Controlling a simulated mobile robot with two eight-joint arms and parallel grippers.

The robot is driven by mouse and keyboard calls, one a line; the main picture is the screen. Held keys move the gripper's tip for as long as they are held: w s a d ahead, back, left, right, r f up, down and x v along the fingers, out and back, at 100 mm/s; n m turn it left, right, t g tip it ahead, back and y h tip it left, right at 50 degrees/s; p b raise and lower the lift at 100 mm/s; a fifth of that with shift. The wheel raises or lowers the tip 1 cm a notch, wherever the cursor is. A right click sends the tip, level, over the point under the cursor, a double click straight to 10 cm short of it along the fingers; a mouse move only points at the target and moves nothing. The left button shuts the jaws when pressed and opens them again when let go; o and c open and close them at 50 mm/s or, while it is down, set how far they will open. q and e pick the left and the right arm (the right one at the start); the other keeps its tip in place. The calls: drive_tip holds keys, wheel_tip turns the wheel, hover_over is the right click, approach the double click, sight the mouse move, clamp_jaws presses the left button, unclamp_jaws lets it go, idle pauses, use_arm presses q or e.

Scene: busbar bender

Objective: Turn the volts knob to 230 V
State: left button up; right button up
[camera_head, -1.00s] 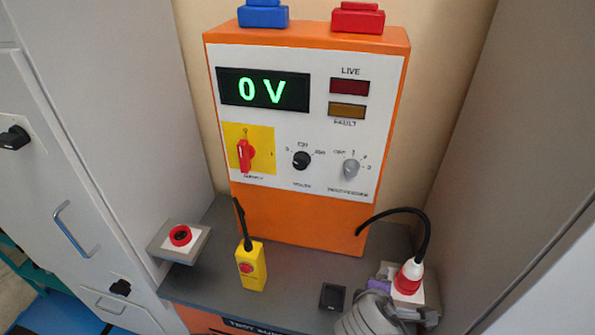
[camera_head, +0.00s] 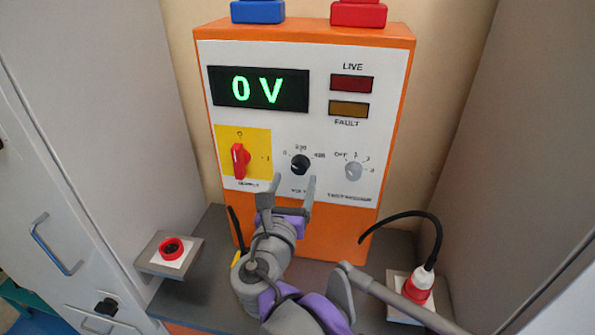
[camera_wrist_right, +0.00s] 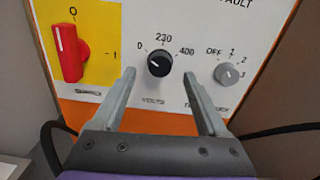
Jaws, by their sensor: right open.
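The black volts knob (camera_head: 300,165) is on the white panel of the orange test supply, between the red supply switch and the grey knob. In the right wrist view the knob (camera_wrist_right: 159,63) sits below the labels 0, 230 and 400, and its white mark points up and left, towards 0. The green display (camera_head: 258,89) reads 0 V. My right gripper (camera_head: 293,182) is open and empty, just below and in front of the knob. In the wrist view its fingers (camera_wrist_right: 158,75) stand either side of the knob, apart from it. My left gripper is not in view.
The red supply switch (camera_head: 239,159) on its yellow plate is left of the knob; the grey selector (camera_head: 354,171) is right. Grey cabinets flank both sides.

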sight(299, 168)
drive_tip(key=shift+w+d, duration=0.25)
drive_tip(key=shift+w, duration=0.85)
drive_tip(key=shift+w+d, duration=0.2)
drive_tip(key=shift+w, duration=0.9)
drive_tip(key=shift+c, duration=0.3)
clamp_jaws()
